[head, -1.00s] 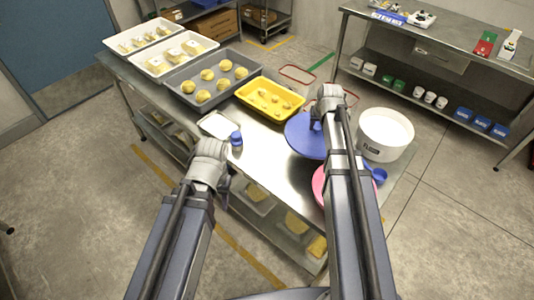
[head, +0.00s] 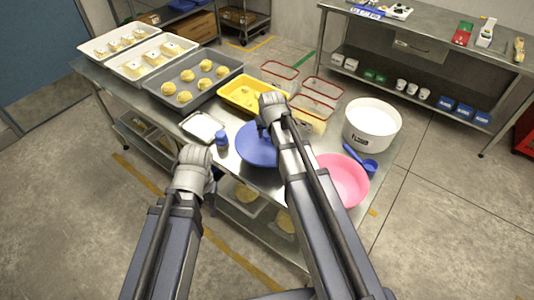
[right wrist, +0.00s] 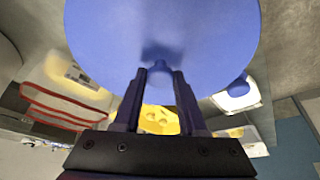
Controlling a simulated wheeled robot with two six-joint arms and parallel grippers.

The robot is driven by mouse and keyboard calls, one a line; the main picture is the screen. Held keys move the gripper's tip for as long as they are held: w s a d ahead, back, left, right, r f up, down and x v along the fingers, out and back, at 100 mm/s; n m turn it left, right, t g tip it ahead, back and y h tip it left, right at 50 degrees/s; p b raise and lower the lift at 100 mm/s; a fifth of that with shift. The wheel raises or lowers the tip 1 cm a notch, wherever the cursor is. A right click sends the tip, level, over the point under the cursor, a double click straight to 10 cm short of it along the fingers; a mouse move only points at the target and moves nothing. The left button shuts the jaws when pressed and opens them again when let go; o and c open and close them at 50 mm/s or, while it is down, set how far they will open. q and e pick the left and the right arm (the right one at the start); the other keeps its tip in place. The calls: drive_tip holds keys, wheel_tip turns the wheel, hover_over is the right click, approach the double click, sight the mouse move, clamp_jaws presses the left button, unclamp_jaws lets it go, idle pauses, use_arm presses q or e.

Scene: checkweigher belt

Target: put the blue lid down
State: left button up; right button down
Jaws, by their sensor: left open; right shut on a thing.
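The blue lid (head: 255,152) is a large round disc at the middle of the steel table in the head view. My right gripper (head: 268,118) is over it, shut on it. Whether the lid touches the table is hidden. My left gripper (head: 210,190) is at the table's front edge, away from the lid; its fingers are mostly hidden behind the wrist.
A white tub (head: 371,125), a blue scoop (head: 368,165) and a pink bowl (head: 342,180) stand to the right. Red frames (head: 315,105) lie behind.

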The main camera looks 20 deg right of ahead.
sight(267, 139)
wheel_tip(267, 139, down, 4)
drive_tip(key=b, duration=0.3)
drive_tip(key=shift+f, duration=0.15)
drive_tip(key=shift+f, duration=0.1)
wheel_tip(267, 139, down, 4)
drive_tip(key=b, duration=0.4)
drive_tip(key=shift+r, duration=0.25)
drive_tip(key=shift+f, duration=0.2)
drive_tip(key=shift+c, duration=2.3)
unclamp_jaws()
drive_tip(key=shift+r, duration=0.2)
